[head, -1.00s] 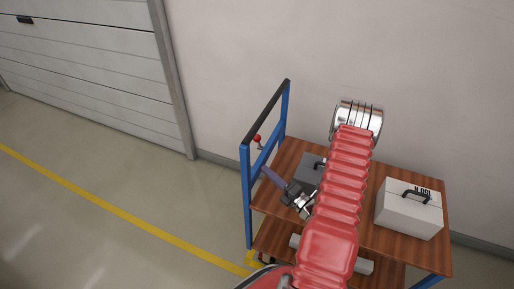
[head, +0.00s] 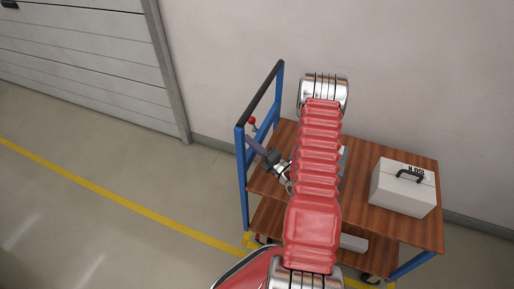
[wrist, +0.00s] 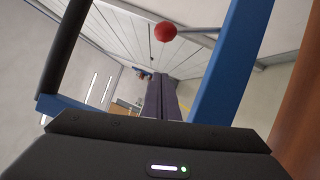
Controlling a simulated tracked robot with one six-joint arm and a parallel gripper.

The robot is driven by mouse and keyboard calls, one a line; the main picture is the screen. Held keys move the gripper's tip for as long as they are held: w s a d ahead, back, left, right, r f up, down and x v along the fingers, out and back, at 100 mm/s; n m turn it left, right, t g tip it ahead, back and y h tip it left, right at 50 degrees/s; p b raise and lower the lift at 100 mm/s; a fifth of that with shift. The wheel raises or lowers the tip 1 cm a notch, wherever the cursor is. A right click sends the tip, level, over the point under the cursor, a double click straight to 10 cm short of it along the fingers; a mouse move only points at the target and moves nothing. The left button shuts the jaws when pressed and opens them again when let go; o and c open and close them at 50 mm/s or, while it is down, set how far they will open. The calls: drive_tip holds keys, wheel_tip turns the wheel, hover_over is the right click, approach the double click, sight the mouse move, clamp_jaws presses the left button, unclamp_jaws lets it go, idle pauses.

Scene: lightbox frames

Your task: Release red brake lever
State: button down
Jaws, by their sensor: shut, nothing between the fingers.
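The red brake lever (head: 252,120) has a round red knob and stands by the blue end frame of a cart. Its knob also shows near the top of the wrist view (wrist: 166,32), with a thin grey rod to its right. My gripper (head: 249,138) is just below the knob in the head view, by the blue frame. In the wrist view its purple fingers (wrist: 161,82) are together with nothing between them. The knob is beyond and above the fingertips there, apart from them in the picture. My red arm hides part of the cart.
The cart's wooden top (head: 357,196) carries a white toolbox (head: 403,188) at the right. A black bar (head: 262,92) tops the blue end frame (head: 242,190). A wall stands behind. Open floor with a yellow line (head: 120,199) lies to the left.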

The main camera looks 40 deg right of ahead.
drive_tip(key=w+d, duration=0.1)
drive_tip(key=w+d+r, duration=0.1)
drive_tip(key=w, duration=0.1)
drive_tip(key=shift+d, duration=0.25)
drive_tip(key=shift+w+d+r, duration=0.1)
drive_tip(key=shift+w+d, duration=0.05)
drive_tip(key=shift+d, duration=0.35)
